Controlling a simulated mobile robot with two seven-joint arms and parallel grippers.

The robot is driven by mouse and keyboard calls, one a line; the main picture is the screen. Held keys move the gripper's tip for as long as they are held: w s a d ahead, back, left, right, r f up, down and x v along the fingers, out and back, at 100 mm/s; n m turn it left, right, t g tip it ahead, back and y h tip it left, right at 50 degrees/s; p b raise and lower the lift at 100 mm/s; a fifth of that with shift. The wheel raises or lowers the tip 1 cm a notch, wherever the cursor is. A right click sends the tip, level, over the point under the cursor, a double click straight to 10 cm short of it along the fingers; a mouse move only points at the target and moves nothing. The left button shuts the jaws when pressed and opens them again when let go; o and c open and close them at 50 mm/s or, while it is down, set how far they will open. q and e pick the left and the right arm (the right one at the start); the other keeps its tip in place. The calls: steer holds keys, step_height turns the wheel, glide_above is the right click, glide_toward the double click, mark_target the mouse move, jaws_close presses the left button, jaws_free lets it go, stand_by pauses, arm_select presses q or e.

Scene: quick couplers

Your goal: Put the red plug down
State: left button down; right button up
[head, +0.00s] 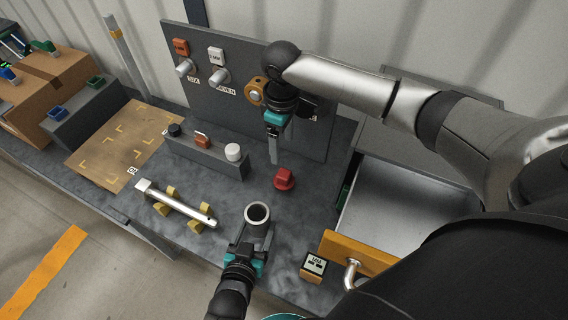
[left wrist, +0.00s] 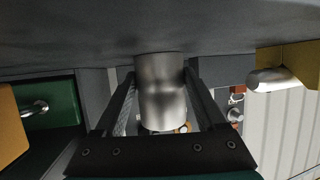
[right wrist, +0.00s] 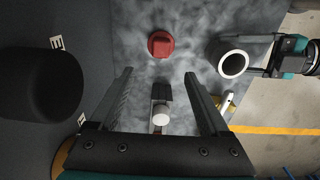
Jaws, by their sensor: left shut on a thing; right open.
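The red plug (head: 284,179) rests on the dark bench top in front of the grey panel. It also shows near the top of the right wrist view (right wrist: 161,44). My right gripper (head: 274,160) is open and empty, above the bench and just left of the plug in the head view; nothing lies between its fingers. My left gripper (head: 250,238) is shut on a hollow metal cylinder (head: 257,213), whose open end faces up. The cylinder sits between both fingers in the left wrist view (left wrist: 161,92).
A dark rack (head: 205,158) with black, red and white-topped pieces stands left of the plug. A metal rod (head: 178,204) lies on yellow cradles. A small display box (head: 313,266) and an open drawer (head: 400,211) are at right. Bench around the plug is clear.

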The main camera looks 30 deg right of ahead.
steer(key=shift+f, duration=0.15)
steer(key=shift+d+f, duration=0.1)
glide_above(284, 173)
step_height(284, 173, down, 7)
steer(key=shift+w+d+r, duration=0.1)
steer(key=shift+w, duration=0.05)
steer(key=shift+s+f, duration=0.2)
steer(key=shift+f, duration=2.45)
jaws_close()
